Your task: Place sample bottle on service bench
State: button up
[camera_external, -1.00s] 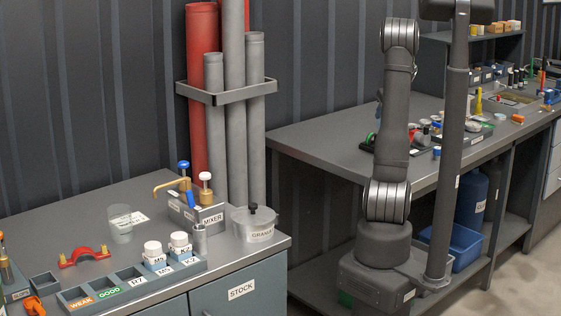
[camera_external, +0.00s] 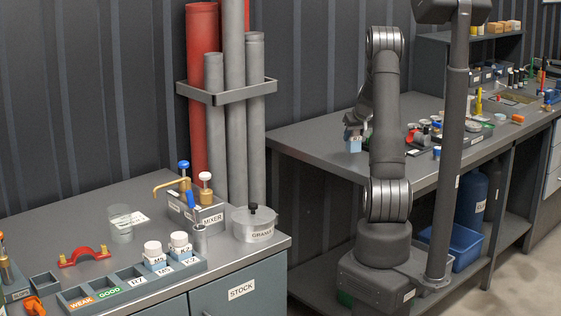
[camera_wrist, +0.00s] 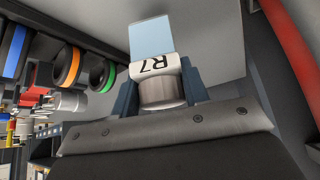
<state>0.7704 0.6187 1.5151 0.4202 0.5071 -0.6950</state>
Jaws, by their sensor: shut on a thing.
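The sample bottle (camera_wrist: 157,68) has a light blue body, a white band labelled R7 and a grey cap. In the wrist view it is between the two dark blue fingers of my gripper (camera_wrist: 158,100), which is shut on it around the cap end. In the external view my gripper (camera_external: 357,129) points down beside my arm, with the pale blue bottle (camera_external: 354,145) under it, upright. The bottle shows against the long grey bench (camera_external: 320,150) at the right; whether it touches the top I cannot tell. Neither bench is marked as the service bench.
Small parts and tools (camera_external: 430,130) lie on the long bench right of my arm. A left bench (camera_external: 60,225) carries a labelled rack (camera_external: 133,283) with two white-capped bottles, a mixer block (camera_external: 196,213) and a lidded pot (camera_external: 254,223). Grey and red pipes (camera_external: 215,120) stand between the benches.

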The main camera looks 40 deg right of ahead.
jog(key=shift+f, duration=0.9)
jog(key=o, duration=1.1)
jog(key=shift+f, duration=0.15)
jog(key=shift+c, duration=0.2)
jog(key=shift+s+r, duration=0.1)
jog(key=shift+r, duration=0.2)
jog(key=v, duration=1.1)
jog(key=shift+s+r, duration=0.2)
jog(key=shift+r, duration=0.05)
